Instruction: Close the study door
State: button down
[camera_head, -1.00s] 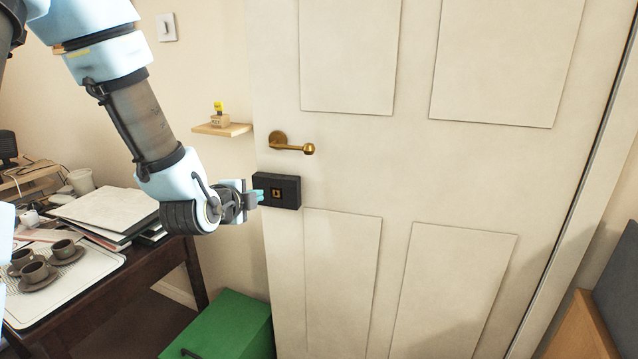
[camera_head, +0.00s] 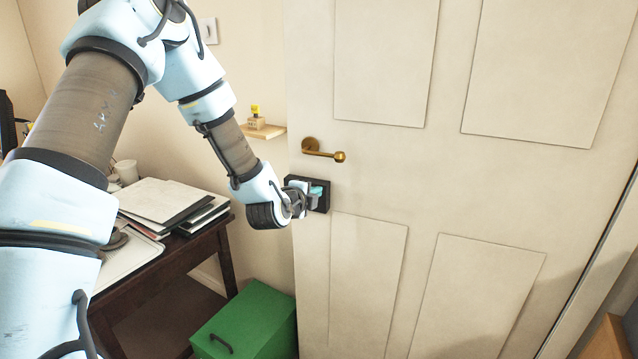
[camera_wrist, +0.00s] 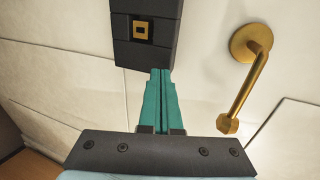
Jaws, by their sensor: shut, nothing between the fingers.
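The white panelled study door (camera_head: 385,190) fills the right half of the head view and stands ajar, its free edge towards the left. A brass lever handle (camera_head: 322,151) sits near that edge, and it also shows in the wrist view (camera_wrist: 247,85). Below the handle is a black lock box (camera_head: 294,183) with a brass keyhole plate, seen in the wrist view (camera_wrist: 145,30) too. My gripper (camera_head: 318,190) is shut and empty, its teal fingertips in front of the lock box. I cannot tell whether they touch the box or door.
A dark desk (camera_head: 178,255) at left holds stacked papers (camera_head: 165,203) and a tray. A green box (camera_head: 245,322) with a handle stands on the floor by the door's lower free edge. A small wall shelf (camera_head: 262,132) sits left of the handle.

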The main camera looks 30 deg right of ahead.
jog(key=shift+w+d+p, duration=0.35)
jog(key=shift+w+d, duration=0.35)
jog(key=shift+d, duration=0.2)
